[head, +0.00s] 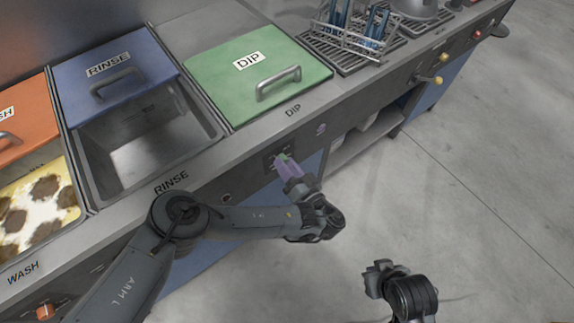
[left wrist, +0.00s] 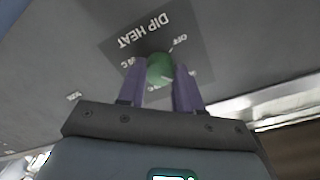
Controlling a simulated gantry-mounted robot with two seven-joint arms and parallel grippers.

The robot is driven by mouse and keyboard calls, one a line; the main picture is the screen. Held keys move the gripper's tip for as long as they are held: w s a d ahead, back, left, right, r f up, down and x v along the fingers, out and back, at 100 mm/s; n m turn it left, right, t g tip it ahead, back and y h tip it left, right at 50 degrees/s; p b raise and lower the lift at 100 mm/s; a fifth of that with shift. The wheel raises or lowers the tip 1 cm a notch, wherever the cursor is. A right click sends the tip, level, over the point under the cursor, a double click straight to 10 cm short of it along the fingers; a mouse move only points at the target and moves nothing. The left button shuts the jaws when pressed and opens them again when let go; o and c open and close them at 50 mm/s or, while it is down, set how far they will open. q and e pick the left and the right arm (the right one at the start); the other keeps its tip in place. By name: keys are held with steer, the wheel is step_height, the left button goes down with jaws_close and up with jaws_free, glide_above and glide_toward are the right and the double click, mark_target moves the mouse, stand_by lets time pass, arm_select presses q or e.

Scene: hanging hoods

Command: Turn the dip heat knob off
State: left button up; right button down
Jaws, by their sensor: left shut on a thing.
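The green dip heat knob (left wrist: 160,69) sits on a dark plate (left wrist: 158,40) lettered DIP HEAT in the left wrist view, with OFF and temperature marks around it. The knob's pointer position is hard to make out. My left gripper (left wrist: 160,82) has its two purple fingers on either side of the knob, shut on it. In the head view, my left gripper (head: 287,166) reaches the counter's front panel below the DIP label, and only a bit of green shows at its tips. Part of my right arm (head: 400,290) shows at the lower right, with its fingers unclear.
Above the panel are the green DIP lid (head: 225,85), the open rinse basin (head: 150,140) with its blue lid (head: 75,85), and the orange wash lid (head: 25,115). Racks (head: 350,50) stand farther right. A yellow knob (head: 437,80) is on the front panel. The floor is clear.

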arm_select(q)
steer(key=shift+d+f+n+y+p, duration=0.1)
steer(key=shift+n+y+p, duration=0.15)
steer(key=shift+n, duration=3.85)
steer(key=shift+n+y+p, duration=0.1)
steer(key=shift+n+y, duration=0.25)
steer(key=shift+n, duration=3.75)
steer(key=o, duration=1)
steer(key=shift+o, duration=0.2)
